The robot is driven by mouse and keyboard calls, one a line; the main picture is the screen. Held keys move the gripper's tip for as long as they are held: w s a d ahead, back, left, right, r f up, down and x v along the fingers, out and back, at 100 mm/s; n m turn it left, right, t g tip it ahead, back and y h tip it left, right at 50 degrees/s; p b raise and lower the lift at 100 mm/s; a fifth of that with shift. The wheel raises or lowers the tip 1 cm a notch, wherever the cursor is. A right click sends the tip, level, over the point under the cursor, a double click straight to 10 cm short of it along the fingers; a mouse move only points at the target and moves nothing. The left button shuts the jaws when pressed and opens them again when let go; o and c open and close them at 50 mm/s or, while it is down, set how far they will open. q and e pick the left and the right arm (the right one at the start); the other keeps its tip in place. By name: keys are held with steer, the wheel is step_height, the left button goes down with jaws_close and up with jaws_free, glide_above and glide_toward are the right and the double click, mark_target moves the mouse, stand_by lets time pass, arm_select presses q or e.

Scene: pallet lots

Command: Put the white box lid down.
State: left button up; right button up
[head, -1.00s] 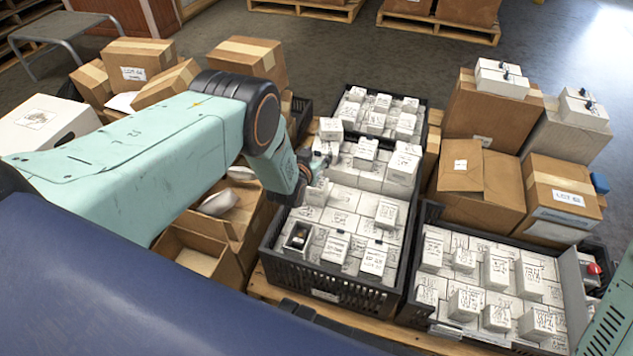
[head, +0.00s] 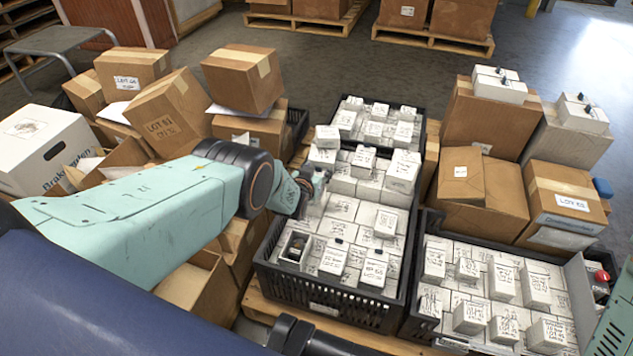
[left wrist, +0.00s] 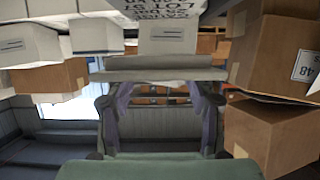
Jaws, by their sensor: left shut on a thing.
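My left gripper (head: 317,182) is over the left side of the middle black crate (head: 335,302), low among the white boxes. In the left wrist view its fingers (left wrist: 160,105) are shut on a flat, pale grey-white slab (left wrist: 160,75), which looks like the white box lid. In the head view the lid is hard to make out at the fingertips. A white box (left wrist: 167,38) with printed text is just beyond the slab. An open-topped white box (head: 296,247) with dark contents stands in the crate's front left corner.
Another black crate (head: 425,325) of white boxes stands at the right. Brown cartons (head: 480,115) are stacked behind it. More cartons (head: 243,78) crowd the left side, close to my left arm. Grey floor is open at the back.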

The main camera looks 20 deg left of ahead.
arm_select(q)
steer(key=shift+f+b, duration=0.7)
steer(key=shift+f, duration=0.7)
steer(key=shift+f, duration=0.25)
steer(key=o, duration=0.9)
steer(key=shift+r, duration=0.1)
steer(key=shift+r, duration=0.25)
steer(key=shift+p+v, duration=4.35)
steer(key=shift+v, duration=1.6)
